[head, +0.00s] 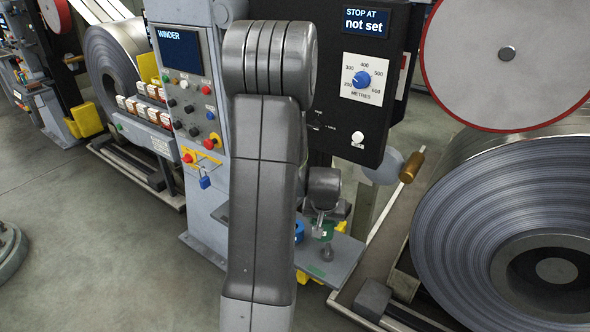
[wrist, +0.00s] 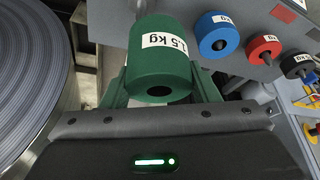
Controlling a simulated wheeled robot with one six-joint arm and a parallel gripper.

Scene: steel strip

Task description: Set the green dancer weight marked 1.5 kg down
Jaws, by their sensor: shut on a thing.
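The green weight (wrist: 160,72) has a white label reading 1.5 kg and a hole in its end. In the wrist view it sits between the two fingers of my gripper (wrist: 161,88), which is shut on it. In the head view my gripper (head: 323,222) is above a grey shelf at the machine's front, and a small part of the green weight (head: 327,233) shows there. My own arm hides much of the shelf. I cannot tell whether the weight touches anything below it.
Blue (wrist: 217,34), red (wrist: 264,49) and black (wrist: 297,65) weights stand in a row right of the green one. A large steel coil (head: 500,210) and a brass-coloured handle (head: 412,165) are to the right.

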